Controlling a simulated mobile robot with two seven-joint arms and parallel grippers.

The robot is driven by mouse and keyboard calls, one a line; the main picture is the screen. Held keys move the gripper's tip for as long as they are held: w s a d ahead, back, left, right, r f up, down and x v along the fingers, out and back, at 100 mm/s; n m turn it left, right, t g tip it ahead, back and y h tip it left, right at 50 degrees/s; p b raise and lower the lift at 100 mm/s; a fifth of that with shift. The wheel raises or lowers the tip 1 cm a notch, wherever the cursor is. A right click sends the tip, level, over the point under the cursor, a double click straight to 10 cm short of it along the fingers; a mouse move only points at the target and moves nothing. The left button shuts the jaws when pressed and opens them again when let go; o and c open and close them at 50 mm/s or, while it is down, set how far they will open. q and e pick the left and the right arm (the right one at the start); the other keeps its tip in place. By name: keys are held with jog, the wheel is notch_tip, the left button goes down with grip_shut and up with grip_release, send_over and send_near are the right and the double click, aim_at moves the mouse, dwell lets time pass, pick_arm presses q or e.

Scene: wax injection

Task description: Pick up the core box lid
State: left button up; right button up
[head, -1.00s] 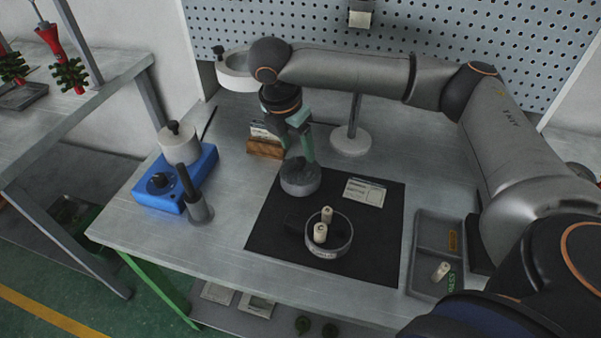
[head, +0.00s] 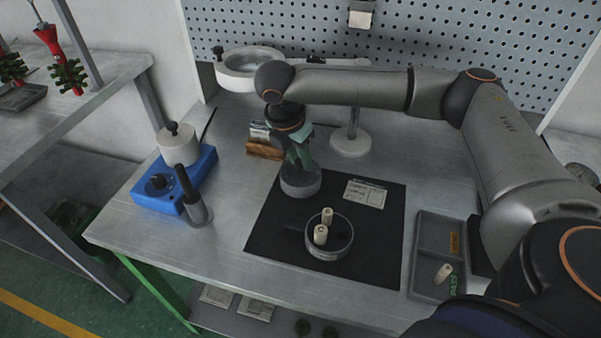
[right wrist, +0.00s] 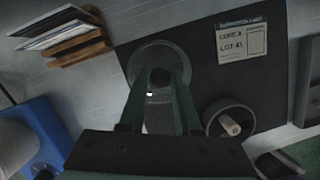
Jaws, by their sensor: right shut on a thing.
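The core box lid (head: 300,184) is a round grey disc at the back left of the black mat (head: 375,235). In the right wrist view the lid (right wrist: 158,52) has a dark knob (right wrist: 159,77) at its middle. My right gripper (head: 302,164) points down over the lid, its green fingers shut on the knob; the fingertips also show in the right wrist view (right wrist: 158,84). The lid looks to be at mat level; I cannot tell any gap below it. My left gripper is out of view.
A white label card (head: 366,193) lies on the mat. A grey tray (head: 424,272) with a pale piece stands right. A blue wax unit (head: 150,196), a dark-handled tool (head: 195,208), a wooden card holder (head: 262,150) and a magnifier stand (head: 350,143) surround the mat.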

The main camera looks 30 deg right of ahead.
grip_shut()
dwell(0.6)
dwell(0.4)
